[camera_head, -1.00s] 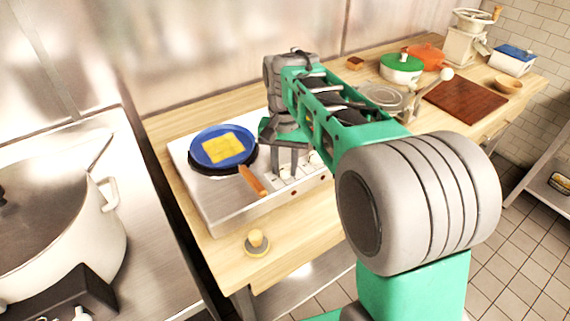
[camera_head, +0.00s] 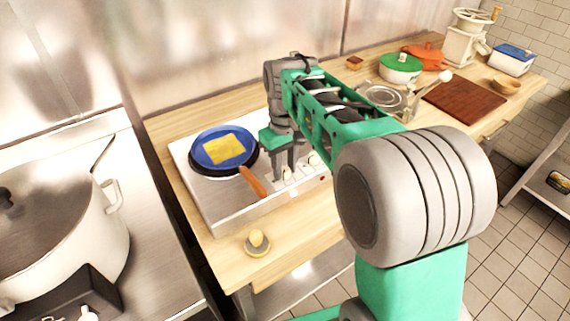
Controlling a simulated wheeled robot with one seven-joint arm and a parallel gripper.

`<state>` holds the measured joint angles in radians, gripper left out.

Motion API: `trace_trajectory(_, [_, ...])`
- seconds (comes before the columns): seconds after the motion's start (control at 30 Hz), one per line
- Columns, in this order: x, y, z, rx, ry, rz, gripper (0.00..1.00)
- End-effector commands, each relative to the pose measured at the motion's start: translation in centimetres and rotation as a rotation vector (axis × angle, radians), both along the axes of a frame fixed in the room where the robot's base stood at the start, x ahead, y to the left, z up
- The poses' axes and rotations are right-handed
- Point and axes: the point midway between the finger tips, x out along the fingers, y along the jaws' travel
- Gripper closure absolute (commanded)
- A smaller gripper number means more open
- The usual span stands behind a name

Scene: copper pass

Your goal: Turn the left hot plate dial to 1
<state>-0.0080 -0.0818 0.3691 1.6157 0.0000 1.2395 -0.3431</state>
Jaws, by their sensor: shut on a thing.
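The hot plate (camera_head: 225,212) is a low silver unit on the wooden counter, with several small white dials along its right front part. My gripper (camera_head: 284,174) points down over these dials. Its two dark fingers are closed around the left hot plate dial (camera_head: 286,174), which is mostly hidden between them. The number it points to is too small to read. Another dial (camera_head: 313,160) shows to the right of the fingers. A dark pan (camera_head: 194,170) with a brown handle sits on the left of the hot plate, holding a blue disc and a yellow square.
The pan's wooden handle (camera_head: 253,182) sticks out close to the left of my fingers. A small yellow-and-grey knobbed object (camera_head: 257,243) stands on the front counter. A large white pot (camera_head: 70,240) is at left. A green-lidded pot (camera_head: 400,68) and a brown board (camera_head: 464,101) are farther right.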

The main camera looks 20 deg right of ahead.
Motion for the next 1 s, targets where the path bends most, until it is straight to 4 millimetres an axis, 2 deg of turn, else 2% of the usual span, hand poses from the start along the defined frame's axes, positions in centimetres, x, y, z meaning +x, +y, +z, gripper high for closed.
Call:
trace_trajectory(0.4, [0.07,0.02,0.09,0.000,-0.002,0.200,1.00])
trace_trajectory(0.93, [0.08,0.03,0.08,-0.001,-0.004,0.226,1.00])
trace_trajectory(0.97, [0.10,0.03,0.08,0.000,-0.004,0.226,0.69])
trace_trajectory(1.0, [0.10,0.03,0.08,0.000,-0.004,0.226,0.66])
